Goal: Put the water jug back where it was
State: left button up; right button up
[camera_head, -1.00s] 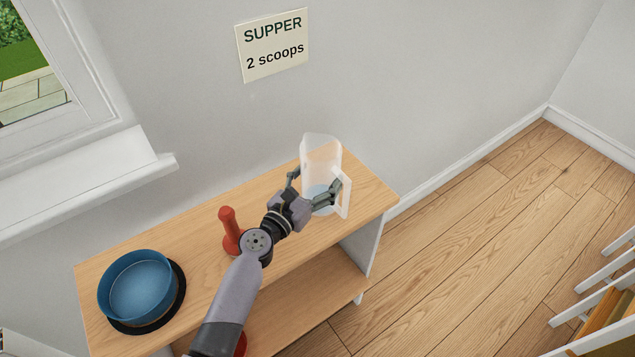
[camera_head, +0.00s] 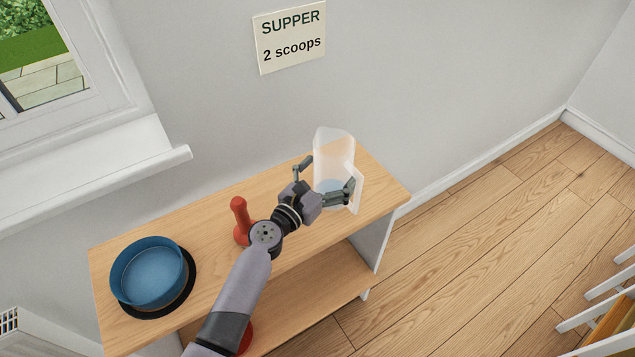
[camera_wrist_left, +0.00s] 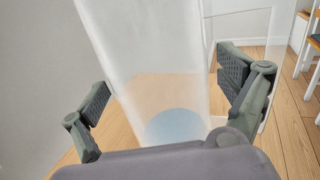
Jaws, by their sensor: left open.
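The water jug (camera_head: 333,158) is a clear, frosted pitcher with some bluish water low inside and a handle on its right side. It stands upright at the right end of the wooden shelf top (camera_head: 215,228). My left gripper (camera_head: 326,178) is open, with one finger on each side of the jug. In the left wrist view the jug (camera_wrist_left: 150,70) fills the middle between the spread fingers (camera_wrist_left: 165,92); a gap shows at the left finger, and the right finger is near the handle. My right gripper is not in view.
A blue bowl (camera_head: 148,272) sits on a round black mat (camera_head: 186,290) at the shelf's left end. A red object with an upright handle (camera_head: 240,218) stands behind my left arm. A "SUPPER 2 scoops" sign (camera_head: 290,37) hangs on the wall. White chairs (camera_head: 600,305) stand at right.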

pick_arm(q)
jog(key=v, duration=1.2)
jog(key=shift+b, duration=0.35)
jog(key=shift+d, duration=0.1)
